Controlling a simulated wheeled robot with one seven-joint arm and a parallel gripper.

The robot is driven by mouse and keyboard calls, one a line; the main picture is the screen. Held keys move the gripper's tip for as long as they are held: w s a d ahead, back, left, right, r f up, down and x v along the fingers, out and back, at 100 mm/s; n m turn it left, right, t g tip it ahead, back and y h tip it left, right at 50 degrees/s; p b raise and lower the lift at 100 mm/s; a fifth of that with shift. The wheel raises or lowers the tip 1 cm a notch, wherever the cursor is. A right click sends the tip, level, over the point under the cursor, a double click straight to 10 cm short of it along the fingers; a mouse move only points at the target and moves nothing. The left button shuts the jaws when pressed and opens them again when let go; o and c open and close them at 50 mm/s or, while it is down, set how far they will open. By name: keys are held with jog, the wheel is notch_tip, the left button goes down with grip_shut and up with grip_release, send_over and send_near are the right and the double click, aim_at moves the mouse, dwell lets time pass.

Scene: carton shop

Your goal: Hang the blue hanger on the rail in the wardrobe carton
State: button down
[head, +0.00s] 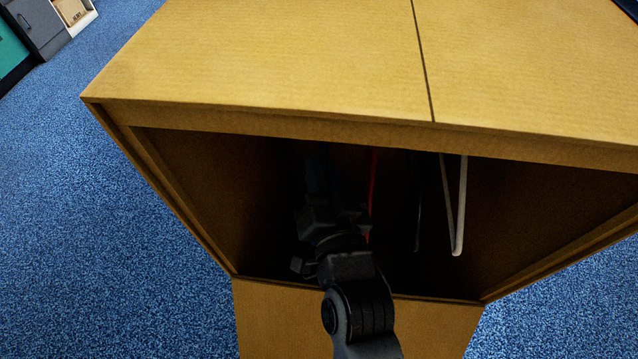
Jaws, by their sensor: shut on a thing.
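The wardrobe carton (270,125) fills the middle of the head view, with its front opening towards me and its inside dark. My arm reaches in through the opening. My gripper (325,200) is inside, left of the middle, shut on the blue hanger (316,172). Only a dim dark-blue part of the hanger shows, just above the gripper. The rail is hidden behind the carton's top front edge. I cannot tell whether the hanger's hook touches the rail.
To the right of my gripper hang a red hanger (373,180), a dark hanger (418,215) and a white hanger (459,215). The red one is close beside my gripper. The carton's side walls bound the space. Blue carpet (120,240) lies around it; cabinets (35,30) stand far left.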

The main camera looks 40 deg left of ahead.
jog(key=shift+w+a+f+b, duration=0.1)
jog(key=shift+w+a+b, duration=0.45)
jog(key=shift+w+b, duration=0.25)
jog(key=shift+w+f, duration=0.2)
jog(key=shift+f+b, duration=0.85)
jog(key=shift+b, duration=0.15)
